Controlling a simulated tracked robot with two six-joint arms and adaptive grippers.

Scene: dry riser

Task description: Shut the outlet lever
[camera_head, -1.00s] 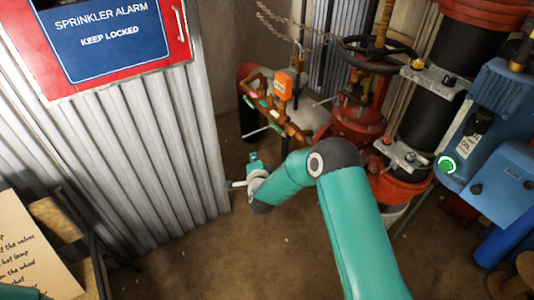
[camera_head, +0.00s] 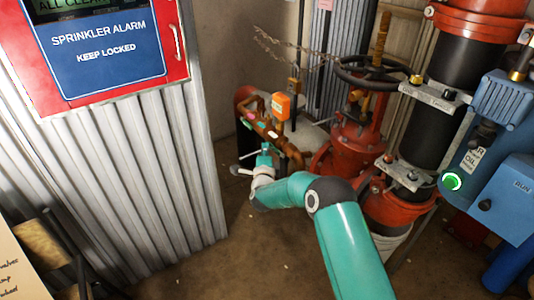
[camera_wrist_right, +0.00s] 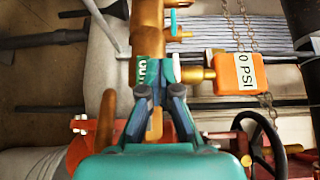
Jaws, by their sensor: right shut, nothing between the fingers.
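My right gripper (camera_head: 265,158) is shut and empty at the copper-brown pipework (camera_head: 267,128), low in front of the red valve set. In the right wrist view its fingertips (camera_wrist_right: 160,90) are together, at or just in front of a green tag (camera_wrist_right: 142,72) with letters like "OUT". Contact cannot be told. A thin grey lever rod (camera_wrist_right: 106,28) slants up and left from the brown pipe (camera_wrist_right: 148,35) near that tag. In the head view a thin rod (camera_head: 246,155) sticks out left beside the gripper. Which valve each rod belongs to is unclear. My left gripper is out of view.
A dark handwheel (camera_head: 376,69) and red valve (camera_head: 355,145) stand further right. A corrugated cabinet wall (camera_head: 155,175) bounds the left. Floor in front is clear.

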